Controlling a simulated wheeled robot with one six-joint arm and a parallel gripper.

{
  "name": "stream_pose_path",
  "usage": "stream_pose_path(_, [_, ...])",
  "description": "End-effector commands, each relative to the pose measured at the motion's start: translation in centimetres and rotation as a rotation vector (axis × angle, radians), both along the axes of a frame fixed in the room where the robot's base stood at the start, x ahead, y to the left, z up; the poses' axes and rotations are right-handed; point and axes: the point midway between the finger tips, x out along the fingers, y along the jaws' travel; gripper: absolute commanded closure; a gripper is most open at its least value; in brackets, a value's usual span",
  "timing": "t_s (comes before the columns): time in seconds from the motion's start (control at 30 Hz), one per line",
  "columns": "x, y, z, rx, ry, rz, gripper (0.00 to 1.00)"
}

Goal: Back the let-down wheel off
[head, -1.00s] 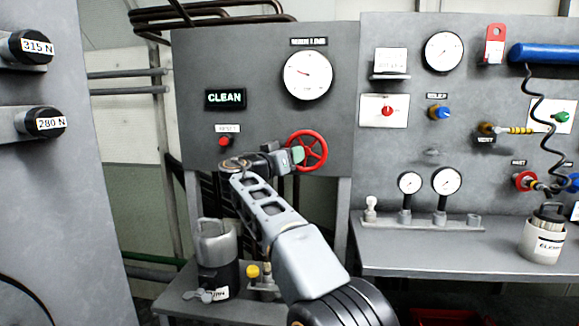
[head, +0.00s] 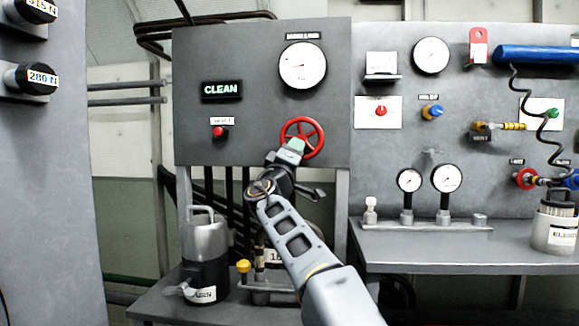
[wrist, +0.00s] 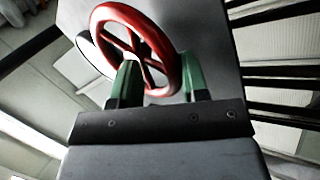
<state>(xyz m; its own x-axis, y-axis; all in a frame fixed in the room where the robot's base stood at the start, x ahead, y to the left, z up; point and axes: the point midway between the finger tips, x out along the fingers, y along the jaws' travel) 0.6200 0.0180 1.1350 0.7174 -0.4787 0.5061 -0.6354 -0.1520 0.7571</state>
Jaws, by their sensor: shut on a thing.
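The red let-down wheel (head: 302,137) is mounted on the grey panel, below a large round gauge (head: 302,64). It has a round rim with spokes. My gripper (head: 295,147) reaches up to the lower left of its rim in the head view. In the wrist view the wheel (wrist: 106,14) fills the top middle. The two green fingers of my gripper (wrist: 157,88) stand on either side of the lower rim and are shut on it. The wheel's hub is partly hidden behind the rim and spokes.
A grey canister (head: 205,250) and a yellow-knobbed fitting (head: 243,266) stand on the bench below. At right are small gauges (head: 446,178) and a white container (head: 555,232).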

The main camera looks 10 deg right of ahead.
Motion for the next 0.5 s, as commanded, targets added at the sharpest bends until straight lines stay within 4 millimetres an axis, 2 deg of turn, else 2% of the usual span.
stream_pose_path(0.2, [-0.49, -0.80, 0.35, -0.132, 0.031, -0.005, 0.82])
stream_pose_path(0.5, [-0.56, -1.08, 0.51, -0.227, 0.063, -0.004, 0.82])
